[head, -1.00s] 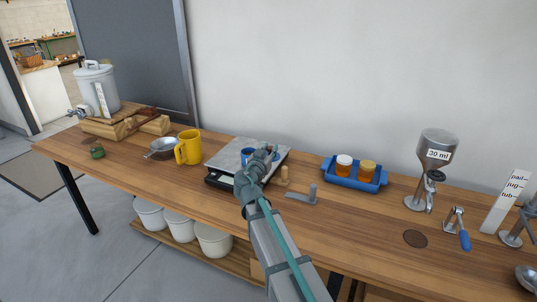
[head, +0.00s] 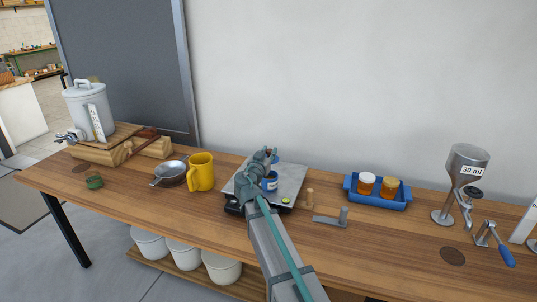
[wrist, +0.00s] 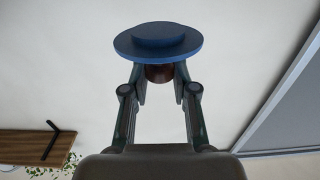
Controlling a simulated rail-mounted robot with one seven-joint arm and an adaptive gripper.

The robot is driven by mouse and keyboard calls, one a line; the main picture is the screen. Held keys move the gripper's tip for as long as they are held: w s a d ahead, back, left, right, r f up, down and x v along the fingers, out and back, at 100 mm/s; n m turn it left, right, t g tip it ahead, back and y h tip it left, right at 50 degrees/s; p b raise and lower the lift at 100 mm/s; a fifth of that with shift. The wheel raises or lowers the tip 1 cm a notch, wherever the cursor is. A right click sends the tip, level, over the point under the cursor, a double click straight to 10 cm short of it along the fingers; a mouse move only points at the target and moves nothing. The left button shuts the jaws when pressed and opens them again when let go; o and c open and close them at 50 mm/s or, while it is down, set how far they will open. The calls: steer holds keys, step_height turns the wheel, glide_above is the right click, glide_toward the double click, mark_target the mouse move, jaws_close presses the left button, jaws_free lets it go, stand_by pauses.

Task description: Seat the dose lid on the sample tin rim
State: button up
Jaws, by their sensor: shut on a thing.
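My gripper (wrist: 158,78) is shut on the brown knob (wrist: 158,74) of the dose lid (wrist: 158,42), a flat blue disc with a smaller raised disc on its face. In the head view my gripper (head: 265,156) is above the scale, with a bit of blue (head: 275,157) beside it that seems to be the lid. The sample tin (head: 270,183), blue with a pale label, stands on the scale plate, just below my gripper and partly hidden by my arm. The lid appears apart from the tin. The tin's rim is hard to make out.
A blue tray (head: 377,202) with two jars is right. The front table strip is mostly clear.

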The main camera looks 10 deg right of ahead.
mark_target(270, 181)
steer(key=shift+f+b, duration=0.15)
steer(key=shift+b, duration=0.85)
step_height(270, 181, down, 4)
steer(key=b, duration=0.5)
steer(key=shift+b, duration=0.4)
steer(key=shift+r+b, duration=0.2)
steer(key=shift+b, duration=1.3)
stand_by(1.6)
steer(key=shift+f+b, duration=1.15)
steer(key=shift+b, duration=0.4)
stand_by(1.2)
